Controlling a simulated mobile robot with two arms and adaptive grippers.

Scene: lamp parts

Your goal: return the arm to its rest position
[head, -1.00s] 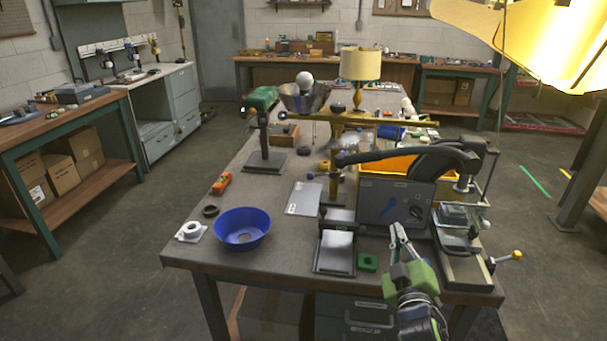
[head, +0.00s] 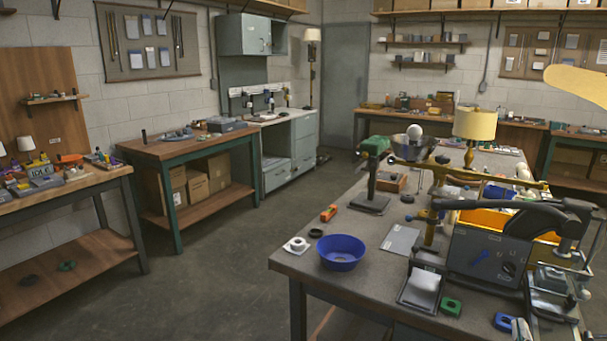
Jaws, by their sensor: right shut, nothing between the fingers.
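My right gripper (head: 520,328) shows only as its pale finger tips at the bottom edge of the head view, right of the middle. It is shut and empty, in front of the machine at the workbench's near right side; the rest of that arm is out of the frame. My left gripper is not in view.
A grey machine with a dark lever (head: 487,256) stands close to my right gripper. A green block (head: 451,307) and a blue block (head: 503,322) lie near the bench's front edge. A large yellow shape (head: 578,82) cuts into the upper right. The floor (head: 215,285) at the left is clear.

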